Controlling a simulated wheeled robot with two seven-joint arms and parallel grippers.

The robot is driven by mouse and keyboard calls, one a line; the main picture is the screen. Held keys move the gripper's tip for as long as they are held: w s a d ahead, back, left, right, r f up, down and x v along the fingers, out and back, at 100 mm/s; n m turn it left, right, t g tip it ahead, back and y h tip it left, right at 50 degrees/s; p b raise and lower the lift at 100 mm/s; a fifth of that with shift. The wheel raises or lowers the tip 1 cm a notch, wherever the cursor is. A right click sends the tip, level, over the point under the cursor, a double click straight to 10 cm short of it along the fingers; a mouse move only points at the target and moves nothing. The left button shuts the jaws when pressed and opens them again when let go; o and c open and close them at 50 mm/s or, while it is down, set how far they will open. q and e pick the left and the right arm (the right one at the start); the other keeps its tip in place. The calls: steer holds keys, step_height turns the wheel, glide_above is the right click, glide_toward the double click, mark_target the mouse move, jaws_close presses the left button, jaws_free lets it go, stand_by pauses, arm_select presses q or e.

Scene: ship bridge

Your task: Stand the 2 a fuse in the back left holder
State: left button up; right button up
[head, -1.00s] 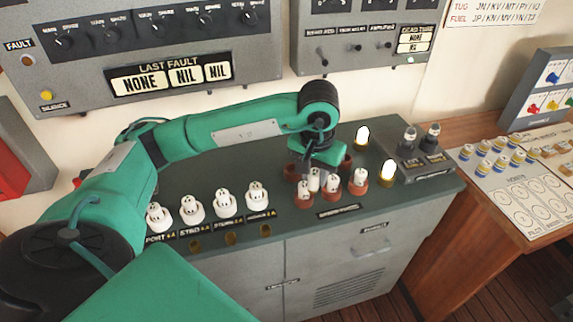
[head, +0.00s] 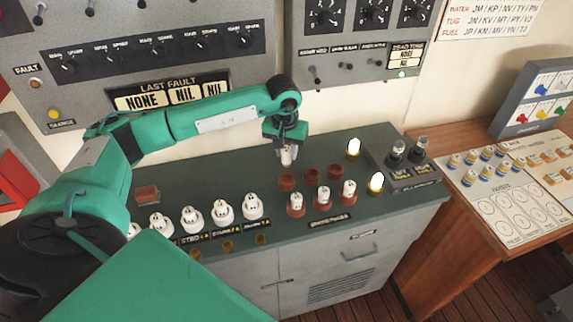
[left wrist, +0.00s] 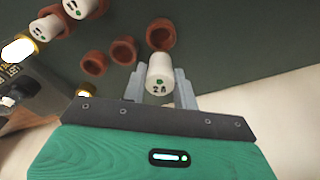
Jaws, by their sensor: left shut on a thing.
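My left gripper (head: 288,149) is shut on the white 2 A fuse (head: 288,157), held upright above the console. In the left wrist view this holder (left wrist: 161,33) is partly hidden behind the fuse. My right gripper is not in view.
Two more empty back holders (head: 311,175) (head: 334,170) stand to the right. Front holders carry white fuses (head: 296,200) (head: 323,194) (head: 348,189). Lit lamps (head: 354,147) (head: 376,182) stand right of them. Several white plugs (head: 222,210) line the left front edge.

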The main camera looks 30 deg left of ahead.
mark_target(287, 160)
arm_select(q)
step_height(287, 160, down, 4)
steer(key=shift+p, duration=0.45)
step_height(287, 160, down, 3)
steer(key=shift+f+p, duration=0.15)
steer(key=shift+p, duration=0.5)
steer(key=shift+f, duration=0.25)
steer(key=shift+f, duration=0.1)
steer(key=shift+f+b, duration=0.35)
steer(key=shift+b, duration=0.2)
steer(key=o, duration=1)
steer(key=shift+r, duration=0.1)
steer(key=shift+r, duration=0.1)
